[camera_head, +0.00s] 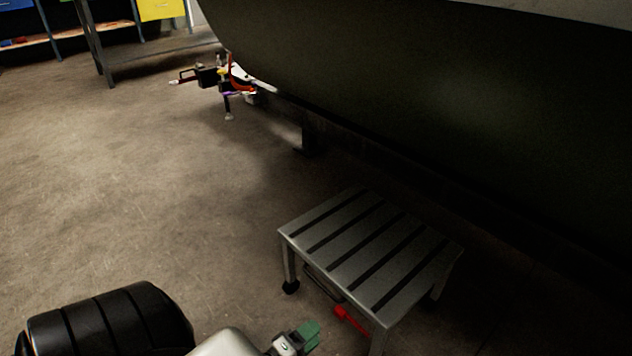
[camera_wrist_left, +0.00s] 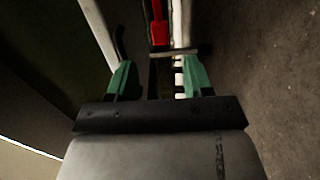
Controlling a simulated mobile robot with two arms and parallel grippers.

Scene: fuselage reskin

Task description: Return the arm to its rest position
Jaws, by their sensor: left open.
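My left gripper (camera_head: 308,336) shows at the bottom of the head view, with green fingertips, left of the front leg of a grey slatted step stool (camera_head: 368,250). In the left wrist view, my left gripper (camera_wrist_left: 153,82) has its two green fingers spread apart. Nothing is held between them. A red object (camera_head: 350,319) lies low by the stool's front leg, and a red piece (camera_wrist_left: 158,28) also shows beyond the fingers in the wrist view. My right gripper is not in view.
The large dark fuselage skin (camera_head: 450,110) overhangs the right side, above and behind the stool. A dark support (camera_head: 307,140) stands under it. A cluttered device (camera_head: 225,78) stands farther back. A bench (camera_head: 160,50) is at the upper left. The concrete floor (camera_head: 120,190) at left is clear.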

